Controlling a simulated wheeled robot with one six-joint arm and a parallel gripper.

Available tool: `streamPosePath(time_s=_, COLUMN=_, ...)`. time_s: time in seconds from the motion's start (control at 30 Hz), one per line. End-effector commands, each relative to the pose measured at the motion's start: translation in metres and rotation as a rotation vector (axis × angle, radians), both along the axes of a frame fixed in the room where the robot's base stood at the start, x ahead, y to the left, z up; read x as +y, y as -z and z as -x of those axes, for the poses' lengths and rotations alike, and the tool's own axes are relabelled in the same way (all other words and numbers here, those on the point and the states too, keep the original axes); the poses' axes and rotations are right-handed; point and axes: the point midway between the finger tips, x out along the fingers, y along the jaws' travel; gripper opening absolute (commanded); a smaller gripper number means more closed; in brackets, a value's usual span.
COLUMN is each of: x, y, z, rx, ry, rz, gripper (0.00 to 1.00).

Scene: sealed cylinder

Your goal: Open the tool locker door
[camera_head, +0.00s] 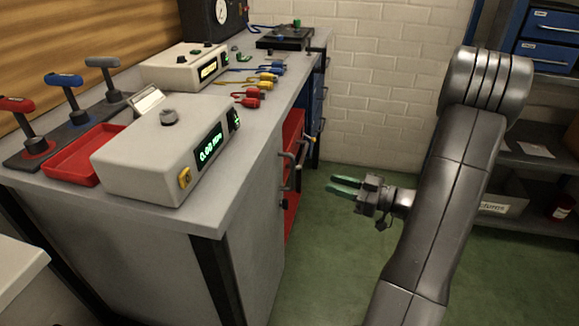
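A red cabinet front (293,140), seen at a steep angle, is under the right side of the workbench. Dark bar handles (285,172) stick out along this side of the bench. Which panel is the tool locker door I cannot tell for sure; no panel visibly stands ajar. My gripper (345,185) has two green-tipped fingers pointing left toward the handles. A gap shows between the fingers, with nothing in it. It is right of the handles and apart from them, above the green floor.
The grey workbench (225,190) carries a meter box (160,140), a second box (183,67), a red tray (85,155) and several coloured-handled levers and leads. Shelves with blue drawers (547,27) stand at the right. Green floor (320,260) is free between bench and arm.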

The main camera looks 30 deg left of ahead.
Motion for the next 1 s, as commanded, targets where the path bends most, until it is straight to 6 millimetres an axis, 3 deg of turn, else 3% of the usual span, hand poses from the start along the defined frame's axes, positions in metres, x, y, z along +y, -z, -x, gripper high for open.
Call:
streamPosePath(time_s=0.7, x=0.104, y=0.001, z=0.013, rx=-0.002, ry=-0.001, rz=0.002, gripper=0.27)
streamPosePath(time_s=1.0, x=0.127, y=0.001, z=0.014, rx=-0.002, ry=0.003, rz=0.003, gripper=0.27)
